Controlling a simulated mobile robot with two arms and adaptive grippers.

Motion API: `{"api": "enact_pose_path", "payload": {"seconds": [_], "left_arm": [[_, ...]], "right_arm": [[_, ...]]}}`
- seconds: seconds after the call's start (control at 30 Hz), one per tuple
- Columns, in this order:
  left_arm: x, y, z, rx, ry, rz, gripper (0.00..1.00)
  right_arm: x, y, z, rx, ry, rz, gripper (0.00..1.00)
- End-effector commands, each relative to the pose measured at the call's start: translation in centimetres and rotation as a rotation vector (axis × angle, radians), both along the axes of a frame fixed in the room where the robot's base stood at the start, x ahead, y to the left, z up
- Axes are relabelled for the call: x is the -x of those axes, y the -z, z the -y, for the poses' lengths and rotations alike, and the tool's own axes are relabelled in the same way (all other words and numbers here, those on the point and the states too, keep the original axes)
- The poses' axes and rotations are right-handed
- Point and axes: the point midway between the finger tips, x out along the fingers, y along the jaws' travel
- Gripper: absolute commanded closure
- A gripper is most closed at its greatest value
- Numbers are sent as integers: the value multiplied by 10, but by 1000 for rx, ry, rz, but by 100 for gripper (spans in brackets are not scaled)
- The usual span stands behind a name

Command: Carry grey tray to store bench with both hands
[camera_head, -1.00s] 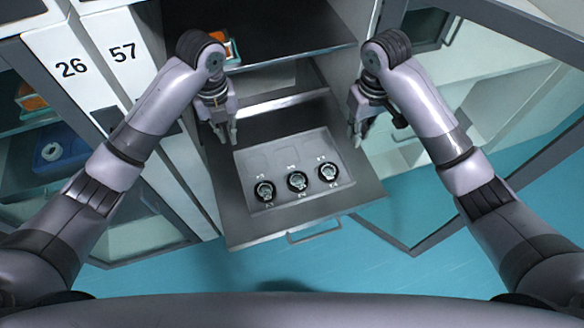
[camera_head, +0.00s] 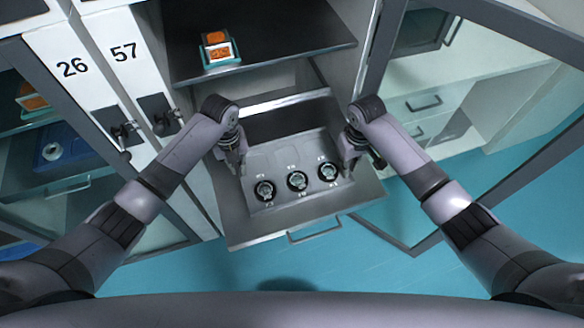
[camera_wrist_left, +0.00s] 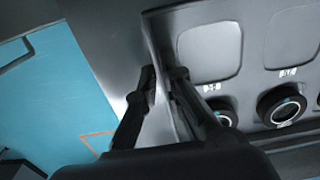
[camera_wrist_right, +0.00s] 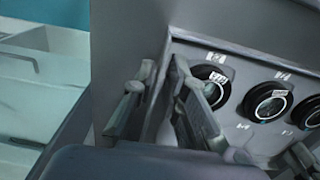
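The grey tray (camera_head: 314,147) lies in the pulled-out drawer (camera_head: 243,230) in the head view. It has a back row of empty recesses and a front row holding three round dark-rimmed parts (camera_head: 297,181). My left gripper (camera_head: 237,165) is at the tray's left side. In the left wrist view its fingers (camera_wrist_left: 162,78) are closed in around the tray's side wall. My right gripper (camera_head: 350,165) is at the right side. In the right wrist view its fingers (camera_wrist_right: 163,68) are closed in around that wall. The tray appears level. The store bench is not identifiable.
A shelf (camera_head: 275,50) above and behind the drawer carries an orange and teal item (camera_head: 219,48). Cabinet fronts numbered 26 and 57 (camera_head: 100,60) stand on the left. An open glass door (camera_head: 470,190) stands on the right. The teal floor (camera_head: 400,270) in front is clear.

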Motion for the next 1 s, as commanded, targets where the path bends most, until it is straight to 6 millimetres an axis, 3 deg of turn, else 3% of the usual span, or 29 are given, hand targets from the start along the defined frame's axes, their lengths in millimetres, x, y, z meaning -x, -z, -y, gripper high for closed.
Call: {"api": "enact_pose_path", "payload": {"seconds": [0.27,0.47,1.0], "left_arm": [[0,1,0,0,0,0,92],[0,1,0,0,0,0,100],[0,0,0,0,0,1,100]], "right_arm": [[0,1,0,0,0,0,87],[0,1,0,0,0,0,100],[0,0,0,1,0,1,100]]}}
